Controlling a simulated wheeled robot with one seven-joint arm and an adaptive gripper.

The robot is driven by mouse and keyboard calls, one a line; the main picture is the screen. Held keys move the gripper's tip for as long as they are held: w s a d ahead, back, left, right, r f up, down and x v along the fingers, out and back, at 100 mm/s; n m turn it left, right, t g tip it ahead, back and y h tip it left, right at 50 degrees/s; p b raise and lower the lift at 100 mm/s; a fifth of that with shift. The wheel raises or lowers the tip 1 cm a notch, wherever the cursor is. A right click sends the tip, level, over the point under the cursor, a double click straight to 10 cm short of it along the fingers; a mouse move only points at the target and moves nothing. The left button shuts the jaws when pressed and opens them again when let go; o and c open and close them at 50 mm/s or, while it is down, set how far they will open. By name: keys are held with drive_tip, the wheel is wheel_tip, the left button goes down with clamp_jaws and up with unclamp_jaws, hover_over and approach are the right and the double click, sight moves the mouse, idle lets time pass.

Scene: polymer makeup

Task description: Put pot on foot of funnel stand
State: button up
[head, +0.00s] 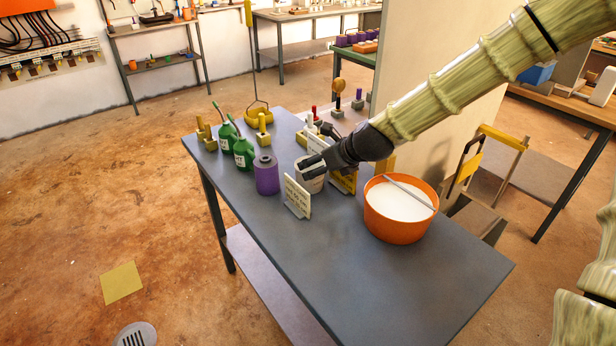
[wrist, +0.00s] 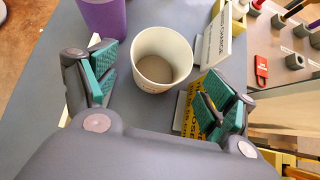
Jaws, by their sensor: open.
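A cream, round, open-topped pot (head: 312,184) stands upright on the grey table, partly hidden by my gripper (head: 308,167). In the wrist view the pot (wrist: 162,48) shows from above, with a grey-brown inside. My gripper (wrist: 160,78) is open, with one green-padded finger on each side of the pot's near side and gaps to it. A yellow stand-like piece with a tall thin pole (head: 258,108) is at the table's far end; I cannot tell if it is the funnel stand.
A purple canister (head: 266,175) stands close left of the pot, with green bottles (head: 243,153) behind. A white sign card (head: 297,197) stands in front. An orange bucket of white material (head: 399,212) is to the right. The table's near end is clear.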

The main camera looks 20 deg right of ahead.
drive_tip(key=shift+p+x, duration=0.55)
drive_tip(key=shift+x, duration=3.25)
drive_tip(key=shift+s+d+f, duration=0.1)
drive_tip(key=shift+d+f, duration=0.05)
drive_tip(key=shift+d, duration=0.05)
drive_tip(key=c, duration=0.9)
